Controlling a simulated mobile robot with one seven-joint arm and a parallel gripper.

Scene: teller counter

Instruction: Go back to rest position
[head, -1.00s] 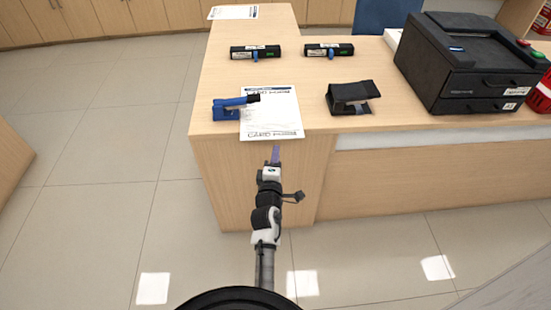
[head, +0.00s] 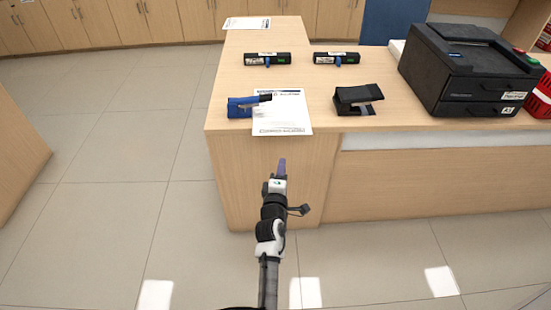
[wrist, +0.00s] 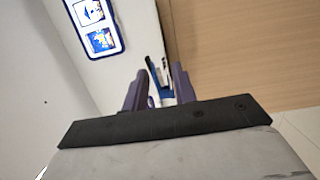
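My gripper (head: 282,168) points toward the counter (head: 235,165) and shows just short of its front edge in the head view. In the wrist view my gripper (wrist: 157,86) has its two purple fingers apart. A small blue and dark thing shows in the gap beyond them; I cannot tell which object it is. No object shows held in the head view.
On the counter are a blue tool (head: 241,108) by a printed sheet (head: 285,118), a black stapler-like tool (head: 357,100), two black devices (head: 267,59) (head: 336,58) and a black printer (head: 465,70). A red basket (head: 541,98) is at right. The left floor (head: 110,150) is clear.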

